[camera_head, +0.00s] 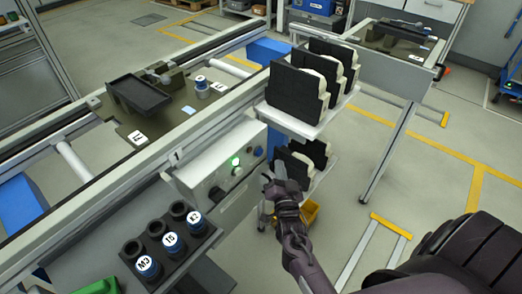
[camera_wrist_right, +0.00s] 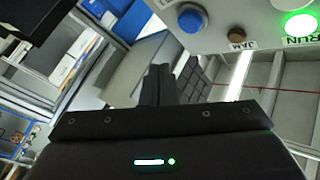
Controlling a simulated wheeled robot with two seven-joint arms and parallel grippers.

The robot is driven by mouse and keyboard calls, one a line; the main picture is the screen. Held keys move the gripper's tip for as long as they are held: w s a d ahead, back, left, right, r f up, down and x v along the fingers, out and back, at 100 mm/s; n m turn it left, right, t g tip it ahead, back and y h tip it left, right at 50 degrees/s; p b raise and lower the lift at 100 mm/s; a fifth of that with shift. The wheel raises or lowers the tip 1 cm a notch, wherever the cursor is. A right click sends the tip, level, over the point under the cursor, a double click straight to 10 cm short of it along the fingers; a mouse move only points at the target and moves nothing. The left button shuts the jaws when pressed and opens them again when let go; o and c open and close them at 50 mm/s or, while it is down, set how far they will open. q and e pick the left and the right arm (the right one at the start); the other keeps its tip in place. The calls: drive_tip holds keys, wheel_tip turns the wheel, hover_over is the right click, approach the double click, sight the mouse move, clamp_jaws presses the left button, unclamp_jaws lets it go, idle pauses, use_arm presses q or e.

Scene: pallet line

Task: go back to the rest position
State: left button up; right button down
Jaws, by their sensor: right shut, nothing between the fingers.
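My right gripper (camera_head: 272,180) is in front of the control box (camera_head: 222,178), at its right end, with its arm coming up from the lower right. Its fingers are shut and empty; they also show in the right wrist view (camera_wrist_right: 172,86). A green lit button (camera_head: 236,161) and a blue button (camera_head: 258,151) are on the box. The fingers look apart from both. My left gripper is not in view.
A rack (camera_head: 188,250) with labelled blue-topped cylinders stands at the lower left. The conveyor carries a pallet (camera_head: 125,128) with a black tray (camera_head: 138,94). A shelf (camera_head: 312,121) with black-and-white parts stands beyond the gripper. Open floor (camera_head: 420,170) lies to the right.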

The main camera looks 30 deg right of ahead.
drive_tip(key=shift+s+d, duration=0.15)
drive_tip(key=shift+s, duration=0.3)
drive_tip(key=shift+f, duration=0.1)
drive_tip(key=s+a+f+n+g+y, duration=0.2)
drive_tip(key=s+a+f, duration=0.1)
drive_tip(key=f, duration=0.5)
drive_tip(key=s+a+f+n+g+y, duration=0.2)
drive_tip(key=s+a+f+n+g, duration=0.15)
drive_tip(key=f, duration=0.55)
drive_tip(key=s+a+f+n+g+y, duration=0.1)
drive_tip(key=s+a+f+n+y, duration=0.15)
drive_tip(key=f, duration=0.55)
drive_tip(key=s+f+n+g+p, duration=0.1)
drive_tip(key=s+f+n+g, duration=0.2)
drive_tip(key=s, duration=1.3)
drive_tip(key=s+f+n+g+y, duration=0.1)
drive_tip(key=s+f+n+g, duration=0.2)
drive_tip(key=s+f+g, duration=0.4)
drive_tip(key=s+f, duration=0.6)
drive_tip(key=s, duration=0.2)
drive_tip(key=shift+s+a+f+n+p, duration=0.3)
drive_tip(key=shift+s+f+p, duration=0.05)
drive_tip(key=shift+s, duration=0.05)
drive_tip(key=shift+w+g, duration=0.1)
drive_tip(key=shift+g, duration=0.15)
idle(1.2)
